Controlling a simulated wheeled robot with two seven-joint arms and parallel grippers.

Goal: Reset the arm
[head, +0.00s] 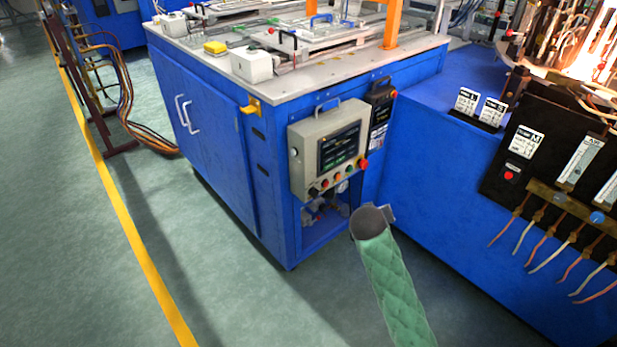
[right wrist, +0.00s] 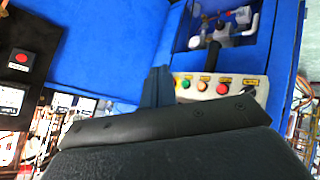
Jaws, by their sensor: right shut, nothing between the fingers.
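My right arm, in a green quilted sleeve (head: 393,285), rises from the bottom of the head view and ends in a dark round wrist below and right of the grey control box (head: 327,150). The fingers are not clearly seen there. In the right wrist view, my right gripper (right wrist: 157,88) is shut with nothing held, its narrow fingers in front of the blue cabinet. The box's button row (right wrist: 218,87) lies just to their right in that picture; I cannot tell the gap. My left gripper is not in view.
The blue cabinet (head: 215,160) with a light worktop stands ahead. A blue machine (head: 435,185) with cables and glowing parts is on the right. Green floor (head: 80,250) with a yellow line is open at left.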

